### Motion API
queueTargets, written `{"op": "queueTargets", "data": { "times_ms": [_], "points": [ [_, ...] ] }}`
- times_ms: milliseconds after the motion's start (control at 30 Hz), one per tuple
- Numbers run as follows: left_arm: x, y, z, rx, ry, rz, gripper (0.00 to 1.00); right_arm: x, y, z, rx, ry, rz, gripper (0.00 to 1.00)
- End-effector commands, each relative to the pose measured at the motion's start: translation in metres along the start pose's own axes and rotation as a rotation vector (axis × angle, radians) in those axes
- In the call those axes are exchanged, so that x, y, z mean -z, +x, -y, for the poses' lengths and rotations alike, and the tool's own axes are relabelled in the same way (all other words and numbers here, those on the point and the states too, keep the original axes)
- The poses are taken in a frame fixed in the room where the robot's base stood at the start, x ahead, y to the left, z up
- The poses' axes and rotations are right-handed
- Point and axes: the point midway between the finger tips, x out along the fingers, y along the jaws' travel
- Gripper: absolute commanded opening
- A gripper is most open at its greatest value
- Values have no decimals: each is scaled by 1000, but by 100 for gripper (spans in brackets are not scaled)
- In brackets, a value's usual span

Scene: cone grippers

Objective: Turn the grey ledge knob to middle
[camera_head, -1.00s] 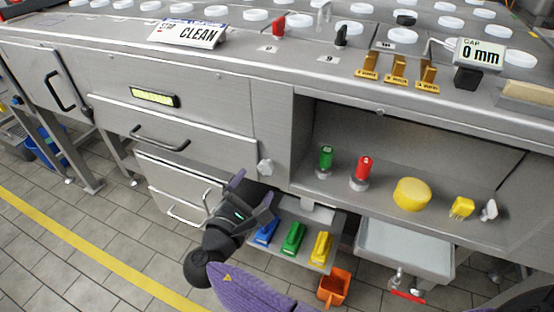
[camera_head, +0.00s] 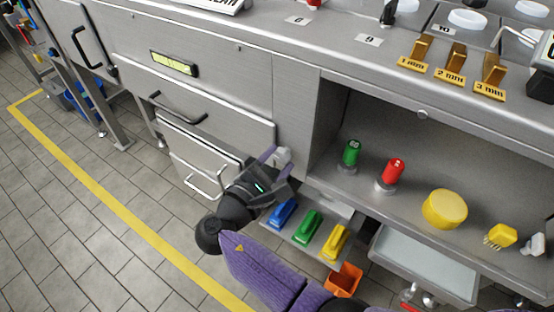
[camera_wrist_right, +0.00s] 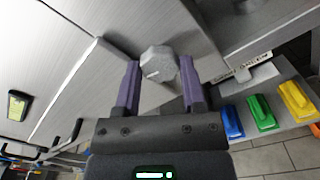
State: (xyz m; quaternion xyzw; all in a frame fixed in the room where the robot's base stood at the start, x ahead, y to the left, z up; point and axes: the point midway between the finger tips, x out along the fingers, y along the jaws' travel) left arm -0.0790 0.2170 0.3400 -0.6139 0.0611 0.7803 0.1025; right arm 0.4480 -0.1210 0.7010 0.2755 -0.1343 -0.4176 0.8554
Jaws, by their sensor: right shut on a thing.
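The grey faceted knob (camera_head: 283,154) sits on the machine's front, at the left edge of the open recess. In the right wrist view the knob (camera_wrist_right: 158,64) is between the two purple fingertips, with a pale line across its face. My right gripper (camera_head: 277,160) is shut on this knob; in the wrist view the gripper (camera_wrist_right: 158,72) has a finger on each side of it. The fingers hide part of the knob in the head view. My left gripper is not in view.
The recess holds a green knob (camera_head: 350,154), a red knob (camera_head: 393,172) and a yellow round knob (camera_head: 445,209). Below are blue (camera_head: 283,214), green (camera_head: 308,227) and yellow (camera_head: 336,241) handled items on a shelf. A drawer front (camera_head: 200,160) stands left of my gripper.

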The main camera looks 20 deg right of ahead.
Motion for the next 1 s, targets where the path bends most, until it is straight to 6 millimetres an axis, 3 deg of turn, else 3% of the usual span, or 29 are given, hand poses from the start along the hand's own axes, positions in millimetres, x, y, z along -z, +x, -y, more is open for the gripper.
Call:
{"op": "queueTargets", "data": {
  "times_ms": [33,133,167,567,1000],
  "points": [
    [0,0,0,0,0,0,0,0,0,0,0,0,0,22],
    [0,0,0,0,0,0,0,0,0,0,0,0,0,1],
    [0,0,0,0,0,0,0,0,0,0,0,0,0,0],
    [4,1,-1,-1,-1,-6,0,0,0,0,0,91,0,0],
    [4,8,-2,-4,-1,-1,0,2,0,2,1,475,-1,0]
  ]
}}
